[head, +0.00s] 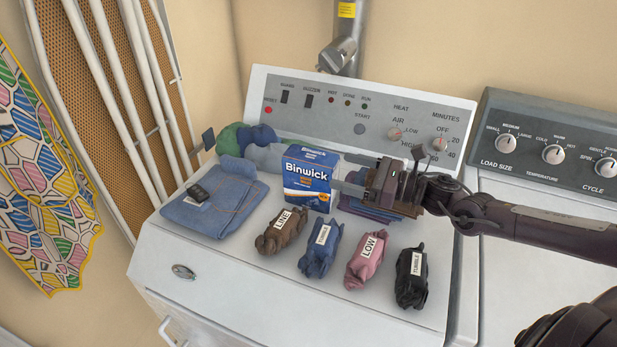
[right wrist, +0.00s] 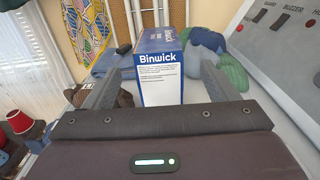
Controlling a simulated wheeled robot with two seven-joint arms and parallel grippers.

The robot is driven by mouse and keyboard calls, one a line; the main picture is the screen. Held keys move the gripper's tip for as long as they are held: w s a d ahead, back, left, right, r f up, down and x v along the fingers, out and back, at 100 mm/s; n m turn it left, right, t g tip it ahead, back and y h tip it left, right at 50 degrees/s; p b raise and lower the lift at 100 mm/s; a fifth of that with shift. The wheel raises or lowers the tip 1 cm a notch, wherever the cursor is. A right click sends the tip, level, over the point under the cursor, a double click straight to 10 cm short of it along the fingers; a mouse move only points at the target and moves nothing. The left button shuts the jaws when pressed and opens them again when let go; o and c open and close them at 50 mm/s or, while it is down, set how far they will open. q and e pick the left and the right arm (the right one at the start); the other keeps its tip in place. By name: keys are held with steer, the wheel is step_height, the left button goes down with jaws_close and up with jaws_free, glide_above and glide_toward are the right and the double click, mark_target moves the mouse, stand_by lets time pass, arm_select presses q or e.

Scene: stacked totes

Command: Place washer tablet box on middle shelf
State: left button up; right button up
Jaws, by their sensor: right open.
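The washer tablet box is a blue, white and orange Binwick carton (head: 309,178) standing upright on the white dryer top (head: 215,262). It also shows in the right wrist view (right wrist: 161,75), centred between the fingers. My right gripper (head: 342,176) is open and comes in from the right at the box's right side. Its fingertips are at or very near that side; I cannot tell whether they touch it. The middle shelf is not in view. My left gripper is not in view.
Several rolled cloths with labels, one a pink roll (head: 367,260), lie in front of the box. A folded blue cloth (head: 215,198) with a small dark object lies left. Green and blue bundles (head: 235,137) lie behind. The control panel (head: 360,117) rises at the back.

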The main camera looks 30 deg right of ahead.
mark_target(337, 167)
steer(key=shift+w+a+r, duration=0.1)
steer(key=shift+a, duration=0.15)
steer(key=shift+w+a, duration=0.25)
steer(key=shift+a, duration=0.1)
steer(key=shift+w, duration=0.15)
steer(key=shift+r+x, duration=0.2)
steer(key=shift+x, duration=1.7)
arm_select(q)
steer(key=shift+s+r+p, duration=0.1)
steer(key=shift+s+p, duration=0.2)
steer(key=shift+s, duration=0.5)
arm_select(e)
steer(key=shift+w+a+f, duration=0.15)
steer(key=shift+w+a, duration=0.3)
steer(key=shift+w, duration=0.15)
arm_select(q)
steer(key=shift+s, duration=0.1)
arm_select(e)
steer(key=shift+c, duration=0.4)
steer(key=c, duration=1.4)
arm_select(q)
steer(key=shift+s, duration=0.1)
arm_select(e)
jaws_close()
